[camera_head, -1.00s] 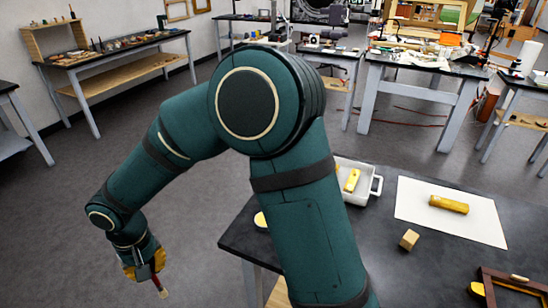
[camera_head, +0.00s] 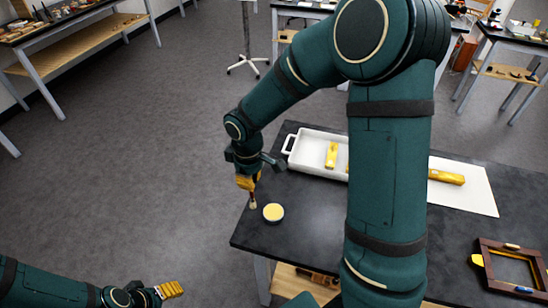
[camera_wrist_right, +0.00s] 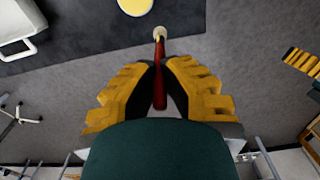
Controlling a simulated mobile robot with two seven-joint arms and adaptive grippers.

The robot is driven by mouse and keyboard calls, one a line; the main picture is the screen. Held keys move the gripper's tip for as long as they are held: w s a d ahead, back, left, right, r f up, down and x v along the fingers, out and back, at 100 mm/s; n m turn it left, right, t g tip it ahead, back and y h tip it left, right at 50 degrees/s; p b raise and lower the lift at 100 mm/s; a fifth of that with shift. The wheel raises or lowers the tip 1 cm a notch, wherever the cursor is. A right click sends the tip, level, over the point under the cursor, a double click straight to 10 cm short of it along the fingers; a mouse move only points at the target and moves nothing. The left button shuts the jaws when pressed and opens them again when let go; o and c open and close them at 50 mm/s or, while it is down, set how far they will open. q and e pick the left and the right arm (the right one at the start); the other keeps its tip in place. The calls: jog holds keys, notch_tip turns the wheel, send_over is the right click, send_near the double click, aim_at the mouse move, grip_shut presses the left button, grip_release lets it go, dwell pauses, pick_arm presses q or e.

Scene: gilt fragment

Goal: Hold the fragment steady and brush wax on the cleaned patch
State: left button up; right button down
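The gilt fragment (camera_head: 447,177), a gold bar, lies on a white sheet (camera_head: 480,198) right of my right arm, which hides part of the sheet. My right gripper (camera_head: 248,183) is shut on a brush (camera_head: 253,202) pointing down at the table's left end. The right wrist view shows the brush's red handle (camera_wrist_right: 160,88) between the fingers and its pale tip (camera_wrist_right: 160,33). The tip is close to the round wax tin (camera_head: 273,212); contact is not visible. That tin also shows in the wrist view (camera_wrist_right: 135,5). My left gripper (camera_head: 171,290) is low at left, off the table, apart from the fragment.
A white handled tray (camera_head: 300,160) holding a yellow piece (camera_head: 331,155) stands behind the tin, partly hidden by my right arm. A wooden frame (camera_head: 484,268) lies at the table's right. The dark tabletop (camera_head: 310,225) around the tin is mostly clear.

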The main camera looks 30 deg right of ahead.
jog(key=s+d+r+n+p, duration=0.2)
jog(key=d+n, duration=0.1)
jog(key=d, duration=0.3)
pick_arm(q)
jog(key=shift+w+f+b, duration=0.15)
jog(key=shift+f+b, duration=0.15)
jog(key=shift+b, duration=1.5)
pick_arm(e)
notch_tip(320, 180, down, 6)
jog(key=shift+w+f, duration=0.15)
jog(key=shift+f, duration=0.1)
pick_arm(q)
jog(key=shift+f+b, duration=0.45)
pick_arm(e)
jog(key=shift+f, duration=0.5)
pick_arm(q)
notch_tip(320, 180, up, 5)
jog(key=p, duration=0.5)
pick_arm(e)
notch_tip(320, 180, up, 7)
jog(key=shift+n, duration=0.3)
pick_arm(q)
jog(key=shift+a, duration=0.1)
dwell(0.5)
